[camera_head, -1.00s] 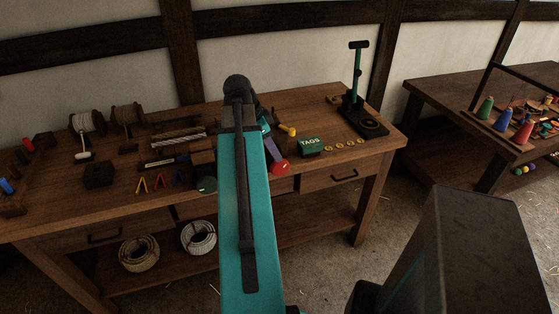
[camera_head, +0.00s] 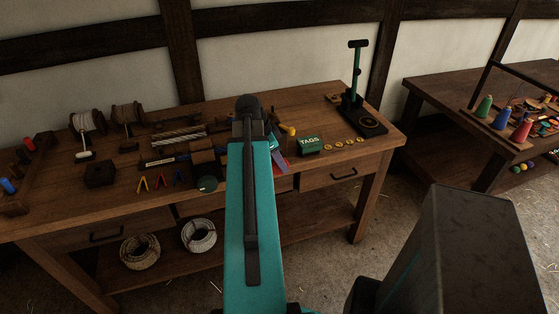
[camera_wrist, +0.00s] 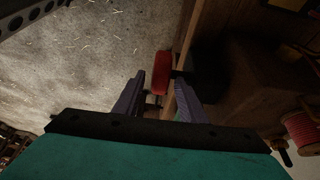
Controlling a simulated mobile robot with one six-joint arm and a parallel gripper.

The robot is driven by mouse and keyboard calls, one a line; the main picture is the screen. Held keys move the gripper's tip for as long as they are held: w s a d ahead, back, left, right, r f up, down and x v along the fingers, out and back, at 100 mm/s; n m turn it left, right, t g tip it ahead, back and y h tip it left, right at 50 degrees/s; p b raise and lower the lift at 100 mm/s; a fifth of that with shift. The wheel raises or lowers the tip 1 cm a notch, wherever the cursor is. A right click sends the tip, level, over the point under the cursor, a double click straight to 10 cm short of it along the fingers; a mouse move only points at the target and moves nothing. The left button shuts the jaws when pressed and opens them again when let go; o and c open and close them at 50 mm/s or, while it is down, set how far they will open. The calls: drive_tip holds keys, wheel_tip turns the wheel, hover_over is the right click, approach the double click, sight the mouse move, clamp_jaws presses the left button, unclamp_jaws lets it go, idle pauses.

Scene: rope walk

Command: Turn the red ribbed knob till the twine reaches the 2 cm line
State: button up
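The red knob (camera_wrist: 161,72) shows in the wrist view at the bench's front edge, near and between my fingertips. Too little detail shows to make out its ribs. My gripper (camera_wrist: 160,84) is open, one purple finger on each side of the knob, with gaps visible between fingers and knob. I cannot make out the twine's end or the 2 cm line in either view.
In the wrist view a red spool (camera_wrist: 301,127) is at right. Open floor lies before the bench.

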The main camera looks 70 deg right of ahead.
sight(287, 162)
clamp_jaws()
drive_tip(key=shift+s+d+r+t+p, duration=0.1)
drive_tip(key=shift+t+p, duration=0.2)
drive_tip(key=shift+s+d+t+y+p, duration=0.2)
drive_tip(key=shift+t+y+p, duration=0.3)
drive_tip(key=shift+t+y, duration=0.15)
drive_tip(key=t+y, duration=0.1)
drive_tip(key=t+p, duration=0.1)
drive_tip(key=t+y+p, duration=0.1)
drive_tip(key=shift+s+d+y, duration=0.35)
drive_tip(key=shift+s, duration=0.05)
drive_tip(key=t, duration=0.1)
drive_tip(key=y+p, duration=0.1)
drive_tip(key=f+t+y+p, duration=0.1)
drive_tip(key=shift+s+d+t, duration=0.25)
drive_tip(key=shift+t, duration=0.1)
drive_tip(key=shift+s+f+t+y+p, duration=0.1)
drive_tip(key=shift+f+t+y+p, duration=0.2)
drive_tip(key=shift+t+y+p, duration=0.7)
